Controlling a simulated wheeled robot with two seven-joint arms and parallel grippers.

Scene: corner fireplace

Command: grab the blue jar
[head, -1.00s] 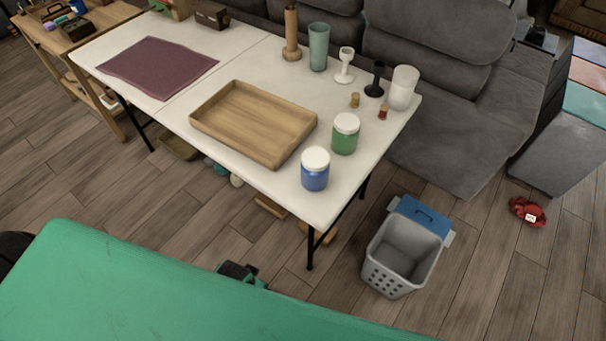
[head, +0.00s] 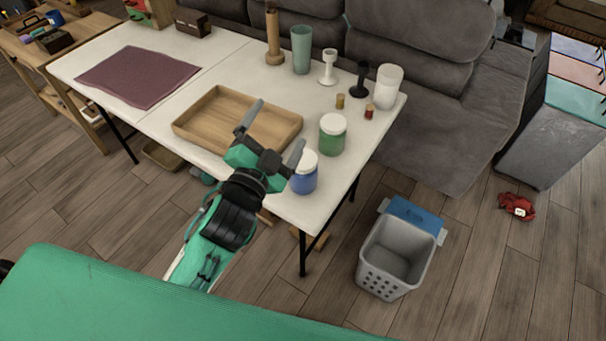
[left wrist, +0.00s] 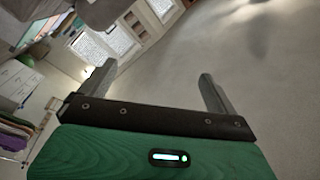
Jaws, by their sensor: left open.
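The blue jar (head: 304,174) with a white lid stands upright at the near right corner of the white table (head: 285,209). My left gripper (head: 273,125) is open and empty. In the head view it overlaps the tray's near right part, and its right finger covers part of the blue jar's left side and lid. I cannot tell whether it touches the jar. In the left wrist view both fingers (left wrist: 158,82) are spread with nothing between them, and the jar does not show there. My right gripper is not in view.
A green jar (head: 332,136) with a white lid stands just behind the blue one. A wooden tray (head: 194,113) lies to the left. Cups, candle holders and small bottles stand farther back. A grey basket (head: 385,262) is on the floor at right.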

